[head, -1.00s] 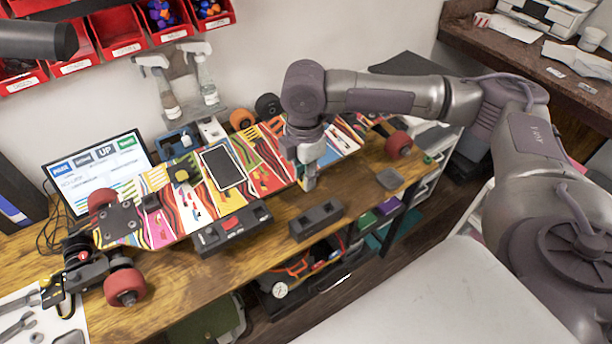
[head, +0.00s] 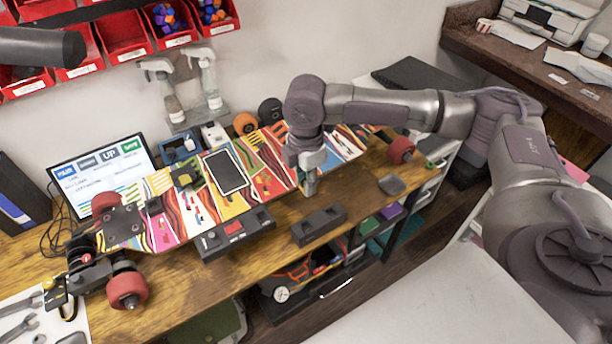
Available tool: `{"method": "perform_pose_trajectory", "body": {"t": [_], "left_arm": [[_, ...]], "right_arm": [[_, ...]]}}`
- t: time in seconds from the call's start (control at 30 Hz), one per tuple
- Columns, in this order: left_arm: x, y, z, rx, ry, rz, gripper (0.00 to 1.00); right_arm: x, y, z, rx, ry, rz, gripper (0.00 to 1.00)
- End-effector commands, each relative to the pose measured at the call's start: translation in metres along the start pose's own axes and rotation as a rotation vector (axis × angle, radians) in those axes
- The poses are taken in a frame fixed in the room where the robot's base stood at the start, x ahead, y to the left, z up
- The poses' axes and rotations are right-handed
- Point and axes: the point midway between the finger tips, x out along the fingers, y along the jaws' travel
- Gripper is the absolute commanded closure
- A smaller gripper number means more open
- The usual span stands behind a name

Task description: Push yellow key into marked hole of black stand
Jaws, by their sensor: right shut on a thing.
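My right gripper (head: 309,188) points down at the front edge of the colorful skateboard deck (head: 262,184), left of the deck's right wheel. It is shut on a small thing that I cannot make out. I cannot pick out a yellow key. A black stand (head: 262,220) with a red patch on top lies along the front of the deck, left of the gripper. A second dark block (head: 319,226) with recesses sits on the bench just in front of the gripper. I cannot tell which hole is marked. My left gripper is not in view.
The wooden bench (head: 185,262) is bare in front of the black stand. A phone-like panel (head: 226,171) lies on the deck. A screen (head: 102,172), spray bottles (head: 207,78) and red bins (head: 122,35) are behind. A small grey pad (head: 391,185) lies right of the gripper.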

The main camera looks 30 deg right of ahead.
Motion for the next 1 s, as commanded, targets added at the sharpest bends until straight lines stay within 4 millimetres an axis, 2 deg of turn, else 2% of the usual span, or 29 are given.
{"method": "perform_pose_trajectory", "body": {"t": [1.0], "left_arm": [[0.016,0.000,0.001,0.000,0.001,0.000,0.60]], "right_arm": [[0.062,0.000,0.000,-0.001,0.000,-0.001,1.00]]}}
